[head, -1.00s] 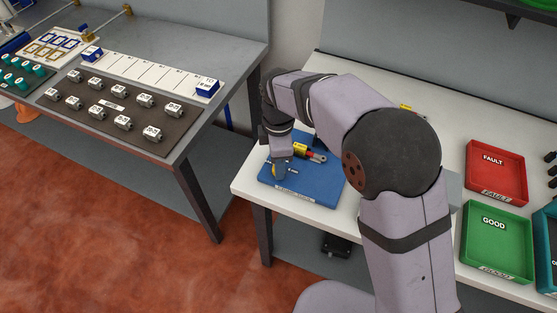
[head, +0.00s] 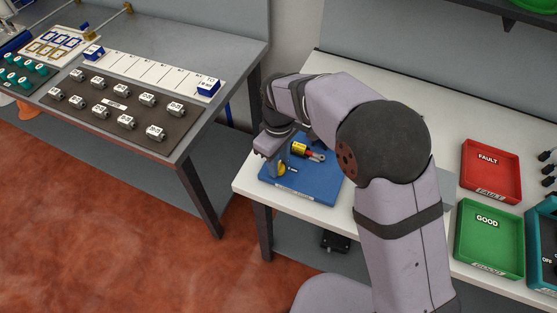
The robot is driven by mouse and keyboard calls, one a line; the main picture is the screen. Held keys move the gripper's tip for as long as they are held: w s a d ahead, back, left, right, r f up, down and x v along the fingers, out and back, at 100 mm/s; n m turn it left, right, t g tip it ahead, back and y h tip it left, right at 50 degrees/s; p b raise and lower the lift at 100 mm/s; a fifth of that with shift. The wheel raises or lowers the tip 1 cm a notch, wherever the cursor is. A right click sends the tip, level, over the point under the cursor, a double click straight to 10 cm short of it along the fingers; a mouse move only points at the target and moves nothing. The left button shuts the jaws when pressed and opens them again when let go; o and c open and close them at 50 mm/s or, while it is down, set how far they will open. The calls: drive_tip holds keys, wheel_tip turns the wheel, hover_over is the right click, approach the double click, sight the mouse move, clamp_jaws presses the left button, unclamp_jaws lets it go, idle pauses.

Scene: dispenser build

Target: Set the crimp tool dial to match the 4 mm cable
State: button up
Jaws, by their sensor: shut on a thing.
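A blue board (head: 318,194) lies on the white bench in the head view. A yellow-bodied tool (head: 299,148) with a red part and grey jaw end lies at its back; I take it for the crimp tool. A small yellow dial (head: 281,170) is at the board's left side, with a small white label beside it. My gripper (head: 280,163) points down at the dial and is shut on it. The fingertips are small and partly hidden by the wrist. The dial's setting cannot be read. I cannot pick out a 4 mm cable.
A red FAULT tray (head: 468,192) and a green GOOD tray (head: 463,262) stand at the right. A separate grey table (head: 220,62) at the left bears a dark mat (head: 88,121) with several small labelled blocks. A gap separates the two tables. My arm covers the bench's middle.

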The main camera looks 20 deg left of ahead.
idle(0.3)
drive_tip(key=o, duration=1)
drive_tip(key=shift+o, duration=0.2)
drive_tip(key=shift+r+b, duration=0.85)
drive_tip(key=shift+r, duration=2.85)
